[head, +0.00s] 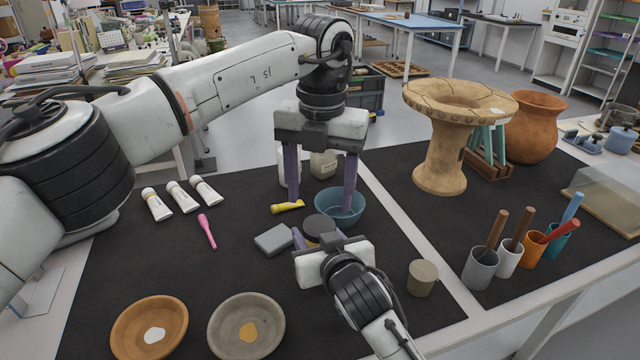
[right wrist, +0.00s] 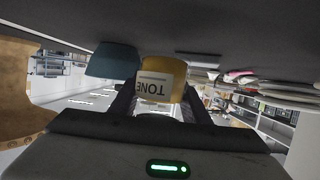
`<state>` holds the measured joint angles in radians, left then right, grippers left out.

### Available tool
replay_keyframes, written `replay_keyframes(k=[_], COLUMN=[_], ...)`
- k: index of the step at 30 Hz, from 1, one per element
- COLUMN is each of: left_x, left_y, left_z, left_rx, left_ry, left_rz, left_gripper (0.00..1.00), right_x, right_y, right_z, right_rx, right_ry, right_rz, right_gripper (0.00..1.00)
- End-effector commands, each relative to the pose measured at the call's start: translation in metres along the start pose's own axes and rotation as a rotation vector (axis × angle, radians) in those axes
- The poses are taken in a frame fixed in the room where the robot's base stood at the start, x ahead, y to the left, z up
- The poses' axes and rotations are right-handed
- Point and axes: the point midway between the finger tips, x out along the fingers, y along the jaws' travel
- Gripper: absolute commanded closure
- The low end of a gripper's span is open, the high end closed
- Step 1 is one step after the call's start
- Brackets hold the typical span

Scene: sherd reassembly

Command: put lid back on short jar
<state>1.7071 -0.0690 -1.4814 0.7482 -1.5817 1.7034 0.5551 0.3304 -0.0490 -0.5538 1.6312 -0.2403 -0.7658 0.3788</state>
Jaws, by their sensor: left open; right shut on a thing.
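A short mustard-yellow jar (head: 311,240) with a dark round top (head: 318,226) stands near the middle of the mat. I cannot tell whether that top is a lid or the opening. My right gripper (head: 319,241) is shut on this jar from the front and partly hides it. The right wrist view shows the jar (right wrist: 160,78) upside down, its label reading "TONE", between the fingers. My left gripper (head: 320,207) is open and empty, pointing down behind the jar; one finger overlaps the blue bowl. A short beige-grey jar (head: 423,278) stands to the right.
The blue bowl (head: 352,208) is close behind the jar; a grey block (head: 273,240) and yellow tube (head: 287,207) lie left. Two dishes (head: 149,328) (head: 246,328) are in front. Cups with tools (head: 481,268) and a clay pedestal piece (head: 440,165) stand right.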

Motion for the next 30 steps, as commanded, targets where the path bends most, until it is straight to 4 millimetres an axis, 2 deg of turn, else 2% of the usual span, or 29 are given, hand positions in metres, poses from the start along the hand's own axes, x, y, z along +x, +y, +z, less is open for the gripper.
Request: replay_keyframes(k=[6, 12, 24, 30], left_x=[-0.012, -0.017, -0.016, 0.003], left_y=[0.0, 0.0, 0.0, 0.001], left_z=[0.0, 0.0, 0.0, 0.0], left_rx=[-0.373, -0.554, -0.58, -0.579], left_ry=[0.0, 0.001, 0.002, 0.004], left_rz=[0.001, 0.0, 0.0, 0.001], left_gripper=[0.37, 0.37, 0.37, 0.37], right_x=[0.0, 0.0, 0.0, 0.0], right_y=[0.0, 0.0, 0.0, 0.0], right_z=[-0.002, -0.002, -0.002, -0.002], right_rx=[0.0, 0.0, 0.0, 0.0], right_ry=[0.004, 0.004, 0.004, 0.004], right_rz=[-0.001, -0.001, -0.001, -0.001], right_gripper=[1.0, 1.0, 1.0, 1.0])
